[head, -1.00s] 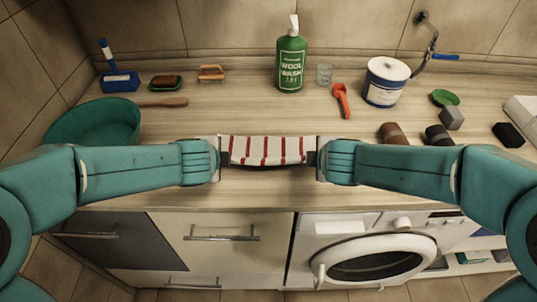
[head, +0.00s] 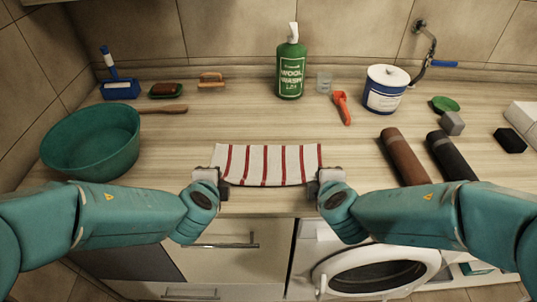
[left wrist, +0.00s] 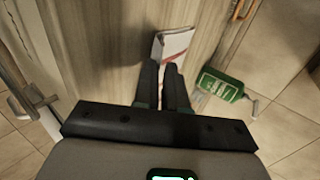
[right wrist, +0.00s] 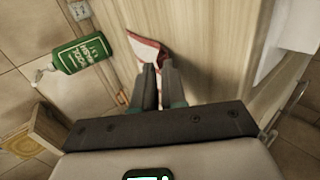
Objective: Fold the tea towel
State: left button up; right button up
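The white tea towel with red stripes (head: 266,163) is stretched left to right between my grippers at the counter's front. Its far edge lies toward the back, and its near edge sags slightly between the fingers. My left gripper (head: 223,186) is shut on the near left corner, and my right gripper (head: 314,186) is shut on the near right corner. In the left wrist view the towel (left wrist: 173,44) shows at the fingertips (left wrist: 161,64). In the right wrist view the towel (right wrist: 147,50) also shows at the fingertips (right wrist: 158,65). Whether the towel's middle touches the counter is unclear.
A teal basin (head: 92,145) stands at the left. Brown (head: 403,157) and black (head: 452,156) rolls lie at the right.

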pick_arm(q)
jog(key=o, duration=0.5)
jog(key=shift+s, duration=0.1)
pick_arm(e)
jog(key=o, duration=0.5)
jog(key=shift+s+r, duration=0.1)
pick_arm(q)
jog(key=r, duration=0.2)
jog(key=shift+s+r, duration=0.4)
pick_arm(e)
jog(key=r, duration=0.2)
jog(key=shift+s+r, duration=0.35)
jog(key=shift+s, duration=0.05)
pick_arm(q)
jog(key=s+r, duration=0.2)
jog(key=r, duration=0.1)
jog(key=s+r, duration=0.3)
jog(key=shift+r, duration=0.1)
pick_arm(e)
jog(key=s+r, duration=0.2)
jog(key=r, duration=0.1)
jog(key=s+r, duration=0.3)
jog(key=shift+r, duration=0.1)
pick_arm(q)
jog(key=shift+s, duration=0.1)
pick_arm(e)
jog(key=shift+s, duration=0.1)
